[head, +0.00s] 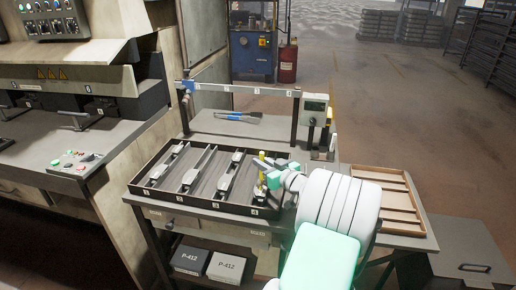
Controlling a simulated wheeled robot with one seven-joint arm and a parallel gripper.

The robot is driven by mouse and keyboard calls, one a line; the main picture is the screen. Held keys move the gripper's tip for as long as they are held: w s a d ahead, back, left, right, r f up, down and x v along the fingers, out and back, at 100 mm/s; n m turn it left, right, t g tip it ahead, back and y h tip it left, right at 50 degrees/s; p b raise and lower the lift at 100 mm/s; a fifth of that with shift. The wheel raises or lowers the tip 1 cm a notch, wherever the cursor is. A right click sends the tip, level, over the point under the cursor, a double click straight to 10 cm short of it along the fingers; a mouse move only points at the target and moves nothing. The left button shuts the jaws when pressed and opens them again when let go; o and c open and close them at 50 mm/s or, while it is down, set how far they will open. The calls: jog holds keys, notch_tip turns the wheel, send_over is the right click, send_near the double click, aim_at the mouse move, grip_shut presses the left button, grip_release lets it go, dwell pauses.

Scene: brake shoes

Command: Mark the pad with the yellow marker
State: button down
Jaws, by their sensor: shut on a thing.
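My gripper (264,178) is at the right end of a dark divided tray (190,202) on the workbench. It is shut on the yellow marker (261,156), whose yellow upper part shows upright above the fingers. Its lower tip is too small and hidden to tell whether it touches anything. Grey brake pads lie in the tray's lanes: one at the left (166,166), one in the second lane (196,173) and one in the third (229,176). The fourth lane is largely covered by my gripper, and I cannot tell which pad is meant.
A rail (245,90) spans the bench behind the tray. A blue-handled brush (238,117) lies behind the tray. A gauge box (314,110) stands at the back right. A wooden tray (404,205) with slots is at the right, partly behind my arm.

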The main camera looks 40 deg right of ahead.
jog(key=shift+w+d, duration=0.35)
jog(key=shift+d, duration=0.2)
jog(key=shift+w+a+r, duration=0.1)
notch_tip(320, 180, up, 2)
jog(key=shift+p, duration=0.35)
jog(key=shift+r+p, duration=1.1)
jog(key=shift+r, duration=1.8)
